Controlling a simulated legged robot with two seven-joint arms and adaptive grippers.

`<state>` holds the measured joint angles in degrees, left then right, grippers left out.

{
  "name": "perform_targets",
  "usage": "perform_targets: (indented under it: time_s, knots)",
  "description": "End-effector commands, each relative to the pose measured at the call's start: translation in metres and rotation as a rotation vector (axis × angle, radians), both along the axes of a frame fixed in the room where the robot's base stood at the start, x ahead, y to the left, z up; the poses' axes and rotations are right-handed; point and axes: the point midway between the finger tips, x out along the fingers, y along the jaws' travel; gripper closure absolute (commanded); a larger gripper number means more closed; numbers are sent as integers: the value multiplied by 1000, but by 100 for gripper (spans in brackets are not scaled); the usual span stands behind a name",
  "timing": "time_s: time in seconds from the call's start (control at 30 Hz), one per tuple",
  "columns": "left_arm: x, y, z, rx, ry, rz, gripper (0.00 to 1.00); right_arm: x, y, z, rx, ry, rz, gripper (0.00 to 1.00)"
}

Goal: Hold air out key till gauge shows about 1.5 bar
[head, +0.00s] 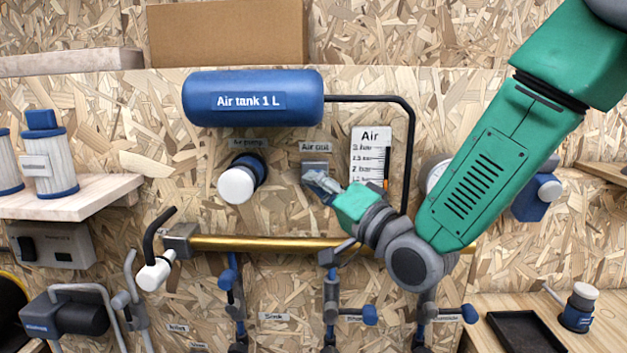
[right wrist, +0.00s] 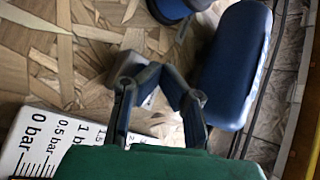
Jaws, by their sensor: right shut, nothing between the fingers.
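The air out key (head: 315,167) is a small grey block under the "Air out" label. My right gripper (head: 322,185) is shut and empty, with its fingertips at the key's lower front; I cannot tell whether they press on it. In the right wrist view the shut fingers (right wrist: 168,85) point at a grey block (right wrist: 132,66). The white Air gauge (head: 371,150) hangs right of the key. An orange mark shows at its right edge, a little below the "2" line. Its lower part is hidden by my gripper and arm. My left gripper is not in view.
The blue air tank (head: 252,98) sits above, with a black pipe (head: 408,150) running down at its right. The white-capped air pump (head: 238,184) is left of the key. A brass bar (head: 270,244) runs below. A shelf (head: 75,198) juts out at the left.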

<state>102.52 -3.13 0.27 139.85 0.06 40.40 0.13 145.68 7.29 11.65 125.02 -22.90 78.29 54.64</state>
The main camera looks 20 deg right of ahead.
Motion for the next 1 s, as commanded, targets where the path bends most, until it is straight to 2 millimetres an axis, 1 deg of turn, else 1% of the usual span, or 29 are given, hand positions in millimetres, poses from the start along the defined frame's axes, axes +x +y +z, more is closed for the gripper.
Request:
perform_targets:
  time_s: [0.27, 0.6, 0.9, 1.0]
  knots:
    - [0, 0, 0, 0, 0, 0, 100, -1, 0, 0, 1, 1, -1, 100]
    - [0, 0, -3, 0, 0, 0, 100, -17, 5, -1, 1, 1, 0, 100]
    - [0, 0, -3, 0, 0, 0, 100, -18, 6, -1, 0, 0, 0, 100]
    - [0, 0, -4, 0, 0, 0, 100, -22, 7, -1, 1, 0, 0, 100]
